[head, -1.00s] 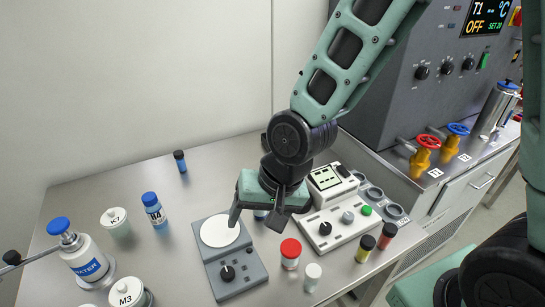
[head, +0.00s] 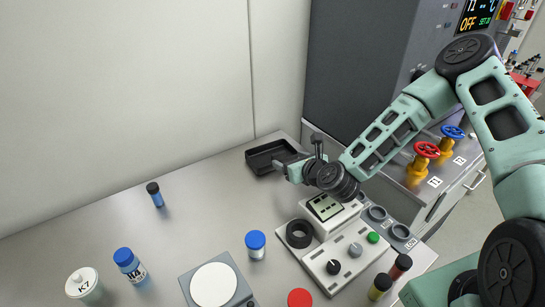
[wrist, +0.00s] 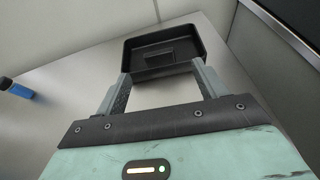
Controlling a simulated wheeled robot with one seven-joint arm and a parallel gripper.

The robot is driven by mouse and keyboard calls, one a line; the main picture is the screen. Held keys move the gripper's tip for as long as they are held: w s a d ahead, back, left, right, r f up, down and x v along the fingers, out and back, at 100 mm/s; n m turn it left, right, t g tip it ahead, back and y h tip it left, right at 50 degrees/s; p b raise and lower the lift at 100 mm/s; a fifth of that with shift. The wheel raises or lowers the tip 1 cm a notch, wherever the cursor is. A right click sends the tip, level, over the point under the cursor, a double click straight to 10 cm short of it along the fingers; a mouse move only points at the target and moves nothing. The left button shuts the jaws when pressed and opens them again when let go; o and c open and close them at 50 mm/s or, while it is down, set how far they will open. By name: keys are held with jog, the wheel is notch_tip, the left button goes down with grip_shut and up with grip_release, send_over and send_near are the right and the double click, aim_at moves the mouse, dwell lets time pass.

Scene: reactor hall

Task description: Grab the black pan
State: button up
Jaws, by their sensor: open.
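The black pan (head: 262,158) is a shallow rectangular tray with raised walls. It sits on the steel bench near the back wall, upper middle of the head view. In the wrist view the pan (wrist: 140,72) lies straight ahead, just beyond the fingertips. My gripper (head: 292,164) is beside the pan's right end in the head view. In the wrist view its two fingers (wrist: 160,76) are spread, with nothing between them. Whether the fingertips touch the pan's near wall I cannot tell.
A grey instrument with a display (head: 325,207) and a black ring (head: 299,233) stand below my arm. A blue-capped bottle (head: 255,244) and a hotplate (head: 213,285) are nearer. The dark cabinet (head: 370,70) rises at right.

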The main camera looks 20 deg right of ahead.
aim_at(279, 156)
jog(key=shift+f+p+x, duration=0.15)
jog(key=shift+p+x, duration=0.55)
jog(key=shift+x, duration=0.85)
jog(key=shift+f+p+x, duration=0.15)
jog(key=shift+p+x, duration=0.5)
jog(key=shift+x, duration=0.9)
jog(key=shift+s, duration=0.15)
jog(key=c, duration=1.1)
